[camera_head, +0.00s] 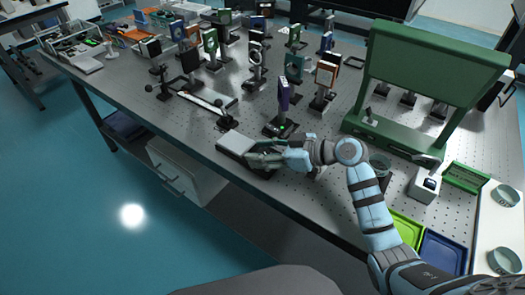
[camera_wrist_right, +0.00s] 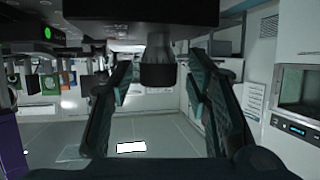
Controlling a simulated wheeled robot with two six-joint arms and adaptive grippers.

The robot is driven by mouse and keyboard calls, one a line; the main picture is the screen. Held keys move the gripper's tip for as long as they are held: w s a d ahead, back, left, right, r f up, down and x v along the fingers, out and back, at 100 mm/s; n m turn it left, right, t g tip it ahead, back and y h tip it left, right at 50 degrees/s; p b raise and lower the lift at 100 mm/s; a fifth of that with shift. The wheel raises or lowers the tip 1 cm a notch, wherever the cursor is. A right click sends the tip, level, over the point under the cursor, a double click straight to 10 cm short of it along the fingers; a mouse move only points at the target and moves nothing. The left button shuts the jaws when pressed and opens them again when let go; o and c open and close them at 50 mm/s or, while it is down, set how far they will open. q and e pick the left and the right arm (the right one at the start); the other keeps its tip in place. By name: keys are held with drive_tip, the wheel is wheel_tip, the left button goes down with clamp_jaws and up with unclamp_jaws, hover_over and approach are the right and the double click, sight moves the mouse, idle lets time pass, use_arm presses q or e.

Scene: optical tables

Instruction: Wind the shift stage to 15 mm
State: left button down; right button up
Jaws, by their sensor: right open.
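The stage that seems to be the shift stage (camera_head: 281,128) stands near the front edge of the table, with an upright purple plate (camera_head: 284,95) and a small green light on its dark base. In the right wrist view its dark body (camera_wrist_right: 110,12) fills the top, with a green light at left, and a dark round knob (camera_wrist_right: 157,68) sticks out from it. My right gripper (camera_head: 256,157) is at the table's front edge beside the stage. Its fingers are open, one on each side of the knob, with visible gaps. The scale reading is too small to read. My left gripper is out of view.
A flat white-topped object (camera_head: 236,142) lies at the front edge, close to my right fingers. Several optics on posts stand behind the stage. A large green frame (camera_head: 430,65) stands at the right, with yellow-green (camera_head: 406,228) and blue (camera_head: 442,252) trays nearer.

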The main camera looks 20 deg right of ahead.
drive_tip(key=shift+c, duration=0.4)
drive_tip(key=shift+w, duration=0.1)
clamp_jaws()
drive_tip(key=shift+r+m+t+h+p, duration=0.1)
drive_tip(key=shift+m+t+h+p, duration=0.4)
drive_tip(key=shift+p, duration=0.55)
drive_tip(key=m+t+h+p, duration=0.1)
drive_tip(key=m+h+p, duration=0.1)
drive_tip(key=m+p, duration=0.1)
drive_tip(key=m+t+h+p, duration=0.2)
drive_tip(key=h+p, duration=0.1)
drive_tip(key=p, duration=0.2)
drive_tip(key=shift+m, duration=0.4)
drive_tip(key=shift+m+t+h+p, duration=0.3)
drive_tip(key=shift+m+h+p, duration=0.3)
drive_tip(key=shift+h+p, duration=0.25)
